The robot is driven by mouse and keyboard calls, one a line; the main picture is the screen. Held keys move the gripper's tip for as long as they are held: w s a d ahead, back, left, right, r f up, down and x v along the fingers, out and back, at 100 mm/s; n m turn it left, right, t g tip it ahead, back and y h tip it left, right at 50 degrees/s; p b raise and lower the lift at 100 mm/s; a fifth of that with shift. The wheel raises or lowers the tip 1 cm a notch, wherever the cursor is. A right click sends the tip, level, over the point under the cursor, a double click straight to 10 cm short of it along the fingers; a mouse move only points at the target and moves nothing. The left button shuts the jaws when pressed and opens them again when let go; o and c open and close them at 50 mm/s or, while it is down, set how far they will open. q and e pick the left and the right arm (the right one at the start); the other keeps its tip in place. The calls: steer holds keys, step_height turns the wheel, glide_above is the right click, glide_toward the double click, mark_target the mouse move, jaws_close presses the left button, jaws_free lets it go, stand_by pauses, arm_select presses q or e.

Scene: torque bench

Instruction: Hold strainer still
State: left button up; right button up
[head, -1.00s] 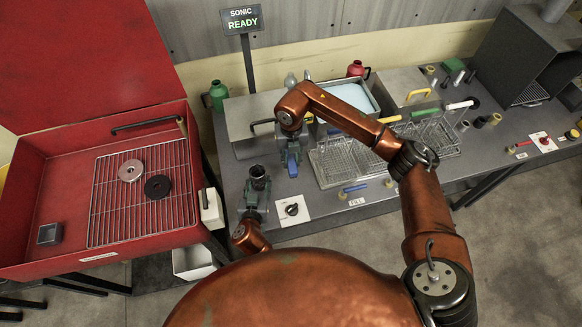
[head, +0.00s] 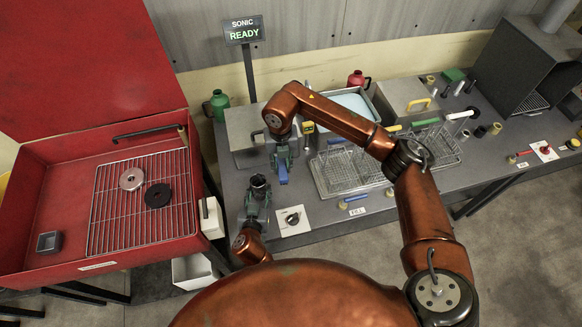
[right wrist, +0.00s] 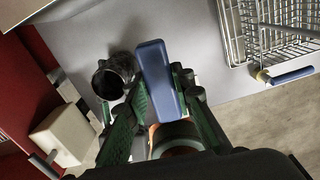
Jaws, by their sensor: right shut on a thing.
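The strainer appears to be a black, hollow cylinder (head: 259,186), standing at the fingertips of my left gripper (head: 254,204) over the front left of the bench. In the right wrist view, the strainer (right wrist: 115,76) shows its open, dark mouth, left of my right fingers. My left gripper seems closed around its lower part, though the contact is hidden. My right gripper (head: 281,160) is shut on a blue block-like piece (head: 283,174), just above and right of the strainer and apart from it. This blue piece (right wrist: 158,78) fills the space between my right fingers.
A red cabinet (head: 45,150) with a wire rack (head: 125,225) stands left. Wire baskets (head: 345,168) stand right of my grippers. A knob plate (head: 293,220) lies close on the bench.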

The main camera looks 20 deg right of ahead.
arm_select(q)
steer(key=shift+a, duration=0.1)
arm_select(e)
steer(key=s+a+r, duration=0.1)
steer(key=a+r, duration=0.5)
steer(key=a, duration=0.3)
steer(key=shift+s+d+f, duration=0.1)
steer(key=shift+s+f, duration=0.05)
steer(key=shift+f, duration=1.75)
steer(key=shift+s+d+f, duration=0.1)
steer(key=shift+f, duration=1.8)
steer(key=shift+w+f, duration=0.2)
steer(key=shift+w, duration=0.6)
jaws_close()
step_height(320, 180, up, 8)
steer(key=s, duration=0.1)
steer(key=shift+s+r, duration=0.15)
steer(key=shift+s, duration=0.1)
